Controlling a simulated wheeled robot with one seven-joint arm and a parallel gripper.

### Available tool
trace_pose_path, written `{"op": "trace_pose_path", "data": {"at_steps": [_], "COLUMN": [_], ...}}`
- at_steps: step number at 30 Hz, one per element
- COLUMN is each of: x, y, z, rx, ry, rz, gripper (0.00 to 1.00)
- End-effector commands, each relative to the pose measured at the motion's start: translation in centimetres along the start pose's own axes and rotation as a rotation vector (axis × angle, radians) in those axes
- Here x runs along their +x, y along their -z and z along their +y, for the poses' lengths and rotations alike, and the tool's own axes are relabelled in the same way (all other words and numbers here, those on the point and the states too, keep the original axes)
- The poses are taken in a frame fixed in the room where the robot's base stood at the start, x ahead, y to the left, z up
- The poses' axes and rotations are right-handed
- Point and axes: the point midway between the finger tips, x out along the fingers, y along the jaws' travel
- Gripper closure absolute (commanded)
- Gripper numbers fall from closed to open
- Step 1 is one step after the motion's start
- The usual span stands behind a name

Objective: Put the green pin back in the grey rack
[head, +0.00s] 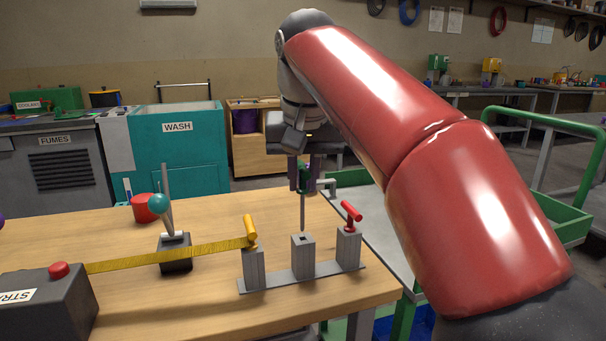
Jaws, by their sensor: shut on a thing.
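My gripper (304,188) is shut on the green pin (303,212) above the wooden table. The pin's green head shows between the fingers, and its grey shaft hangs upright below. The grey rack (272,284) has three square posts on a flat base. Its middle post (303,258) has a dark open hole in the top. The shaft's lower end appears at the back edge of that post's top; I cannot tell whether it is above or behind it. A yellow-handled pin (250,229) stands in the left post, and a red-handled pin (351,211) in the right post.
A yellow strap (165,258) runs from a dark box with a red button (58,270) toward the left post. A teal-knobbed lever (160,204) and a red cylinder (143,207) stand left. A grey-topped cart (375,230) with green rails is beyond the table's right edge.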

Motion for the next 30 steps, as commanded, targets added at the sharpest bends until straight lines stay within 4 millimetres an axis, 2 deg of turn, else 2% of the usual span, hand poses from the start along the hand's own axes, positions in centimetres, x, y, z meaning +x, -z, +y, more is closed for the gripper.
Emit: {"op": "trace_pose_path", "data": {"at_steps": [30], "x": [0.26], "y": [-0.84], "z": [-0.03], "rx": [-0.003], "ry": [-0.010], "rz": [0.002], "gripper": [1.00]}}
